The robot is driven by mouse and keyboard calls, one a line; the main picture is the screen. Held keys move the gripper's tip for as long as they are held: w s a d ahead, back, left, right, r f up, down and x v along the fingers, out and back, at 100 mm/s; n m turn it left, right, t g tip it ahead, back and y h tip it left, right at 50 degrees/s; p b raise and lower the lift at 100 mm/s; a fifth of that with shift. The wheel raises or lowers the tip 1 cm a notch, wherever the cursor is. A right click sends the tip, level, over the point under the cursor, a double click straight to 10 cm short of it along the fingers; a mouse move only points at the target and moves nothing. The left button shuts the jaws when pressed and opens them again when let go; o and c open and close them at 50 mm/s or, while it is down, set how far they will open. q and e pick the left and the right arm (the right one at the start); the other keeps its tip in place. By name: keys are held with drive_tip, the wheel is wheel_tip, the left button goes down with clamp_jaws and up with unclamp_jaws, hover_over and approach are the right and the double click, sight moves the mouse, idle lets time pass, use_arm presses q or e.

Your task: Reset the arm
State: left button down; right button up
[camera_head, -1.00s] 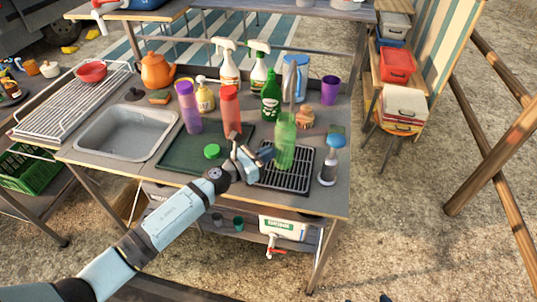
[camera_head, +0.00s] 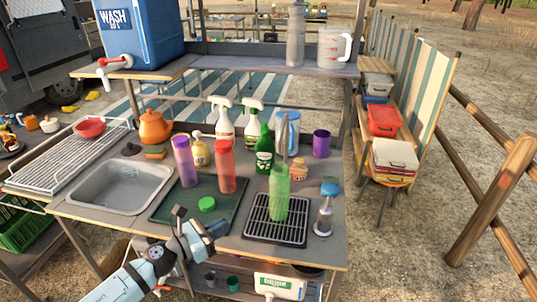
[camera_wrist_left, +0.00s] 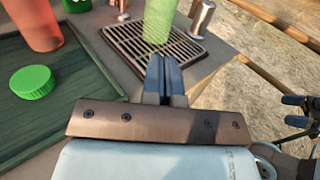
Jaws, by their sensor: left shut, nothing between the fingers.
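My left gripper (camera_head: 216,228) is at the front edge of the counter, in front of the dark green mat (camera_head: 166,212). In the left wrist view its blue fingers (camera_wrist_left: 163,72) are together with nothing between them, pointing towards the black rack (camera_wrist_left: 128,34). A translucent green bottle (camera_head: 279,192) stands upright on that rack, apart from the fingers. A green lid (camera_head: 207,204) lies on the mat. My right gripper (camera_wrist_left: 294,111) shows at the right edge of the left wrist view, its two blue-tipped fingers apart and empty; it is not in the head view.
A red bottle (camera_head: 226,168) and a purple bottle (camera_head: 185,163) stand at the mat's back. A blue-topped soap dispenser (camera_head: 325,212) stands right of the rack. The sink (camera_head: 120,187) is at left. Open ground lies right of the counter.

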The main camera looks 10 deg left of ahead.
use_arm(q)
drive_tip(key=s+d+f+m+g+y, duration=0.1)
drive_tip(key=s+f+m+y, duration=0.2)
drive_tip(key=s+f+m, duration=0.45)
drive_tip(key=s+f+m+g+y, duration=0.1)
drive_tip(key=s+f+m+y, duration=0.25)
drive_tip(key=s+m, duration=0.75)
drive_tip(key=s+d+f+m+y, duration=0.1)
drive_tip(key=s+f+m+y, duration=0.35)
drive_tip(key=m, duration=0.75)
wheel_tip(320, 180, up, 10)
drive_tip(key=s+a+h+p, duration=0.1)
drive_tip(key=s+h+p, duration=0.1)
drive_tip(key=p, duration=1)
drive_tip(key=shift+p, duration=0.35)
use_arm(e)
wheel_tip(320, 180, up, 11)
drive_tip(key=shift+s+d+f, duration=0.2)
drive_tip(key=shift+s+d, duration=0.2)
drive_tip(key=shift+s, duration=0.05)
use_arm(q)
drive_tip(key=shift+f, duration=0.1)
use_arm(e)
drive_tip(key=shift+w+a+r, duration=0.1)
drive_tip(key=shift+r, duration=0.25)
